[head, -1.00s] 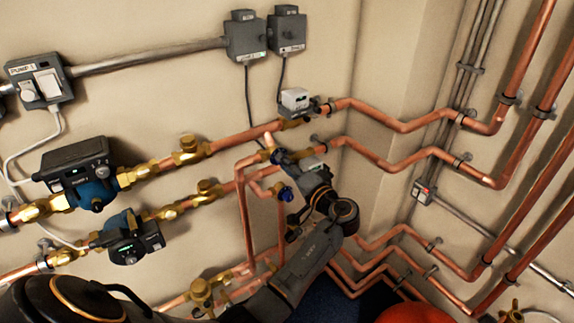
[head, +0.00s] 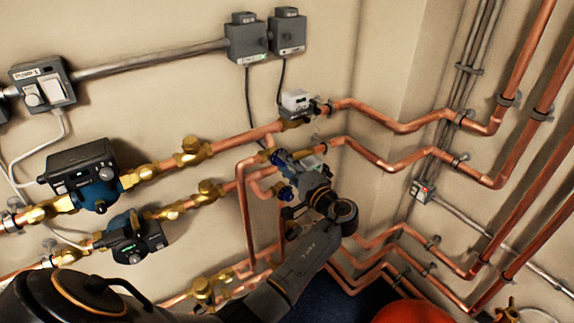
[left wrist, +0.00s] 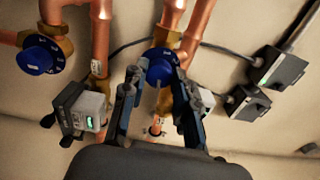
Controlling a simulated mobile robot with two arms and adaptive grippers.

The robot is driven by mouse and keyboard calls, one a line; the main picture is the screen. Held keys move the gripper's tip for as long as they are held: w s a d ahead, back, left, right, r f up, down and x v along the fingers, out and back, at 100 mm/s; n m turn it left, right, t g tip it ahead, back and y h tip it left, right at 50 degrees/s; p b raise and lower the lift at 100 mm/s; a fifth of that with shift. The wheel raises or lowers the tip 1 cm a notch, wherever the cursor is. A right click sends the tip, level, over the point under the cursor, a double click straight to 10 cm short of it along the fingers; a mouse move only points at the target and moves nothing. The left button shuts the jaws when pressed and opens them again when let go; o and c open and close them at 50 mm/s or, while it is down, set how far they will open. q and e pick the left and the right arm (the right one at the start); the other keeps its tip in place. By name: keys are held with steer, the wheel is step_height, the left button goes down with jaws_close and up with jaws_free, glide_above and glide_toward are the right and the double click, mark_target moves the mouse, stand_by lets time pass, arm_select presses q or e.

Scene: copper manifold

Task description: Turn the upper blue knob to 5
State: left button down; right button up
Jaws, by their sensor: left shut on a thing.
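The upper blue knob (head: 277,156) sits on a brass valve on the copper pipes, partly hidden by my left gripper (head: 287,158). In the left wrist view the upper blue knob (left wrist: 160,71) is between the two fingers of my left gripper (left wrist: 158,78), which are shut on it. Its scale is too small and covered to read. The lower blue knob (head: 286,193) sits just below in the head view; in the left wrist view this lower knob (left wrist: 38,55) is at the left, with pale marks around its edge. My right gripper is not in view.
A white box with a display (head: 295,101) is on the upper pipe; another (left wrist: 85,107) stands beside the fingers in the left wrist view. Two pumps (head: 85,175) (head: 135,240) are at the left. Two grey wall boxes (head: 246,41) (head: 288,35) hang above.

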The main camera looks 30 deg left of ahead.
arm_select(q)
steer(key=shift+r, duration=0.1)
steer(key=c, duration=1)
jaws_free()
steer(key=shift+a, duration=0.1)
steer(key=v, duration=0.7)
steer(key=shift+d, duration=0.2)
